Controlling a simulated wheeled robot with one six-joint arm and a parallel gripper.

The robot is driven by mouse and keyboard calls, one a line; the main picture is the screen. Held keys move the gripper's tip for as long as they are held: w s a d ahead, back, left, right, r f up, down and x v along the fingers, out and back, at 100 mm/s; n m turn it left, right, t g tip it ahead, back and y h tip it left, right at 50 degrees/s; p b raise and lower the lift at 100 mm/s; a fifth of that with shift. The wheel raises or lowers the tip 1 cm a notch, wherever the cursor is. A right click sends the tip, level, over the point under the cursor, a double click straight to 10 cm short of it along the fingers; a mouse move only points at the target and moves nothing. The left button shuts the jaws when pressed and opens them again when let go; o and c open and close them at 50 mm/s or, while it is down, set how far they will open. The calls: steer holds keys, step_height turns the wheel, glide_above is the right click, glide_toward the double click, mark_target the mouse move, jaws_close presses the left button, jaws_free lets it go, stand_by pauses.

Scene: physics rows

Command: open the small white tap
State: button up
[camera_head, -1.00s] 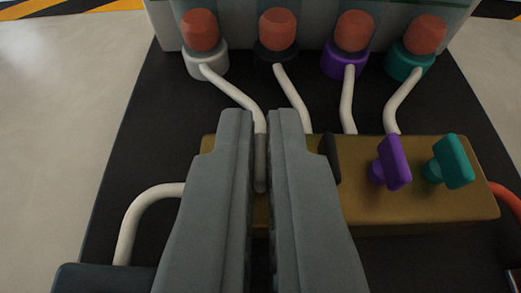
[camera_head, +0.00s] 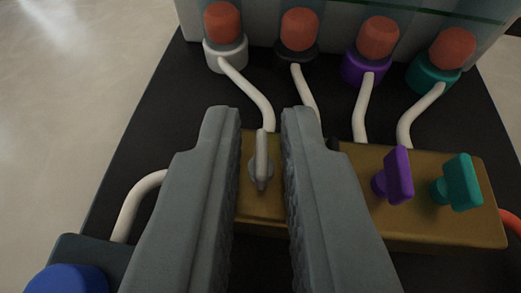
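The small white tap (camera_head: 262,158) stands on the brass-coloured block (camera_head: 440,228) in the middle of the view. Its narrow handle is seen edge-on and points away from me. My gripper (camera_head: 260,115) is open, with one finger on each side of the tap. A gap shows between the handle and each finger. The fingers hide part of the block, and the black tap (camera_head: 337,146) is almost wholly behind the right finger.
A purple tap (camera_head: 397,175) and a teal tap (camera_head: 460,182) stand close to the right on the block. White tubes run to columns with red tops and white, black, purple and teal collars behind. A blue round part (camera_head: 66,281) is at the lower left.

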steer(key=a+v, duration=0.1)
steer(key=v, duration=1.6)
steer(key=shift+s+d, duration=0.2)
steer(key=shift+d, duration=0.3)
